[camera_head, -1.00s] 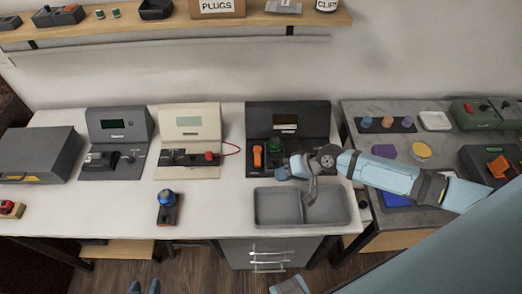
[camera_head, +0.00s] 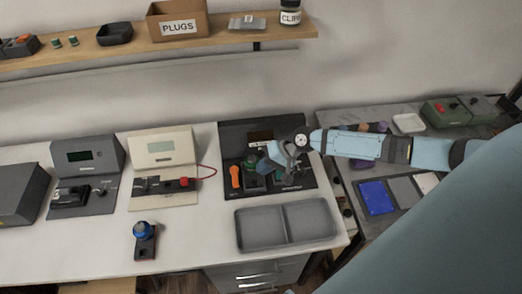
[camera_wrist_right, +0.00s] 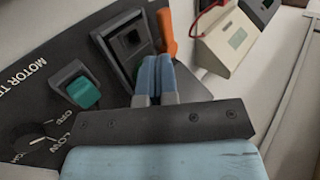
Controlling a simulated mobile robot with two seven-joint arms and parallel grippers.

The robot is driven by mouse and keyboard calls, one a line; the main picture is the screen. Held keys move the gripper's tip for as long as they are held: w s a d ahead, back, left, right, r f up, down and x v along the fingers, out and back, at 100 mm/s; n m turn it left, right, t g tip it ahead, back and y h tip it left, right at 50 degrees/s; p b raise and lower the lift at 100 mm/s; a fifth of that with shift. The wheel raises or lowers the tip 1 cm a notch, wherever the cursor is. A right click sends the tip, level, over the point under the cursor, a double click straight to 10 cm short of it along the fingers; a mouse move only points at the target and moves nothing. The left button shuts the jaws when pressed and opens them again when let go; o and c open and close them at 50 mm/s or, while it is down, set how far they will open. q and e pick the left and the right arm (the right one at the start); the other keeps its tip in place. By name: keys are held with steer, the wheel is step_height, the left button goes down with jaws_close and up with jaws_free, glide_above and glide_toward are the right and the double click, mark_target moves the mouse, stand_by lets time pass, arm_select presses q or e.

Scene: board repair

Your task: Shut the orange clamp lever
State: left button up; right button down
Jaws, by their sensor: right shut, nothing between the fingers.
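The orange clamp lever (camera_head: 235,176) stands up at the left side of the dark tester (camera_head: 229,133) in the head view. It also shows in the right wrist view (camera_wrist_right: 166,32), just beyond my fingertips. My right gripper (camera_head: 268,161) is shut and empty over the tester, to the right of the lever. In the wrist view its blue fingers (camera_wrist_right: 156,68) are together beside a dark square socket block (camera_wrist_right: 128,42). A small gap seems to separate them from the lever, but contact is hard to judge. My left gripper is out of view.
A green switch (camera_wrist_right: 84,92) sits on the tester panel. A grey two-part tray (camera_head: 286,223) lies in front of the tester. A cream tester (camera_head: 163,148) with a red cable stands to the left. A shelf (camera_head: 215,32) runs above.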

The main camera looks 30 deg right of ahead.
mark_target(247, 183)
steer(key=x, duration=0.7)
steer(key=shift+w+a+f, duration=0.1)
steer(key=shift+a+f, duration=0.05)
steer(key=shift+a, duration=0.05)
steer(key=shift+a+p, duration=0.1)
steer(key=shift+p, duration=0.25)
